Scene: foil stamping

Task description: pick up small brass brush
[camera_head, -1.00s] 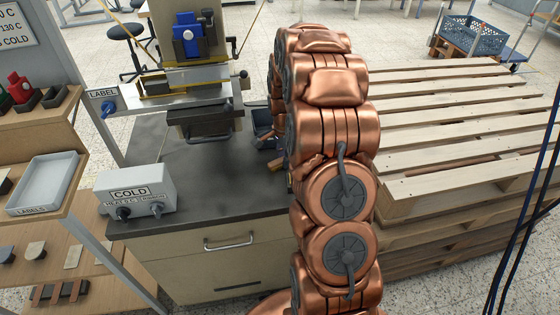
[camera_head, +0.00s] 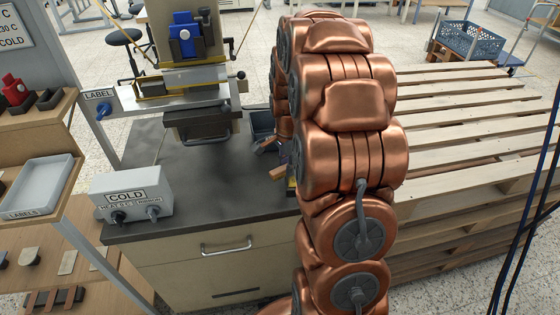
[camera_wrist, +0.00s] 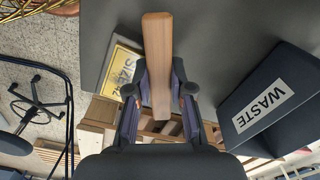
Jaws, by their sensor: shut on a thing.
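In the wrist view the small brass brush (camera_wrist: 158,55) shows as a plain wooden bar, its long axis running up the picture. My gripper (camera_wrist: 160,78) is shut on it, one dark finger on each side of the wood. I cannot make out any brass bristles.
A dark bin marked WASTE (camera_wrist: 265,100) is right of the gripper in the wrist view. A yellow SIZE label (camera_wrist: 122,68) is at left. The bench (camera_head: 190,165) carries the COLD box (camera_head: 130,193) and the stamping press (camera_head: 190,75). Wooden pallets (camera_head: 460,130) stand at right.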

